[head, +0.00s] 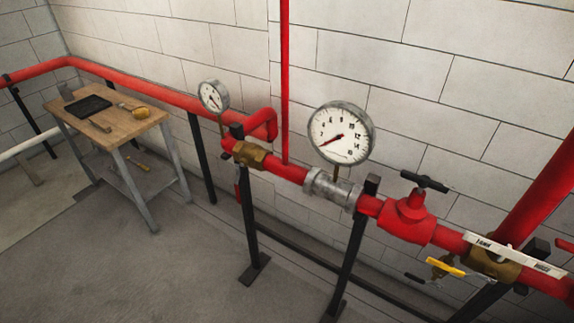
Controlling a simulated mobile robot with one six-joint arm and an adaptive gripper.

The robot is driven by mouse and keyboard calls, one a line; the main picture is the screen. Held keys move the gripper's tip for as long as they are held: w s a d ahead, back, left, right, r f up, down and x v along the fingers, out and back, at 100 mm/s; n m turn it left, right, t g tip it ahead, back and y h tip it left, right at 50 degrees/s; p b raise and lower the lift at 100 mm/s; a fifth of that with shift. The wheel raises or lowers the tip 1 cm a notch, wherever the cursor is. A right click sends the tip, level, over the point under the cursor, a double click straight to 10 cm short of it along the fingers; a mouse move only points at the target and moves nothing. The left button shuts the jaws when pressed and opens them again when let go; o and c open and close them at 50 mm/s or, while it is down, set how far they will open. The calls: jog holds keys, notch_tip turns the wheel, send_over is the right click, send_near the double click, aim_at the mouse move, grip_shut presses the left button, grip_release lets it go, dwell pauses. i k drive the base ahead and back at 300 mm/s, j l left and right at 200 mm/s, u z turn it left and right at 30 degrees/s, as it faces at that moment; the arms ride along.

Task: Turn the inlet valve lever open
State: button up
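A brass valve body (492,264) sits on the red pipe at the lower right. A yellow lever (445,266) shows just left of it, roughly along the pipe, with small brass and dark parts around it. Another brass fitting (249,155) is on the pipe near the middle, with a narrow red piece (237,192) hanging below it. A red valve (408,217) with a black T-shaped handle (423,181) stands between them. I cannot tell from the markings which of these is the inlet valve. My gripper is not in view.
A large gauge (341,133) and a small gauge (214,96) rise above the pipe. A white label strip (514,254) crosses the right brass valve. Black stands (251,225) hold the pipe near the wall. A wooden worktable (108,122) with tools stands left. The front floor is clear.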

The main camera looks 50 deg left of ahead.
aim_at(238, 186)
jog(key=u, duration=2.3)
jog(key=i+l, duration=0.1)
jog(key=i, duration=0.55)
jog(key=i+u, duration=0.1)
jog(key=i, duration=0.55)
jog(key=l, duration=0.1)
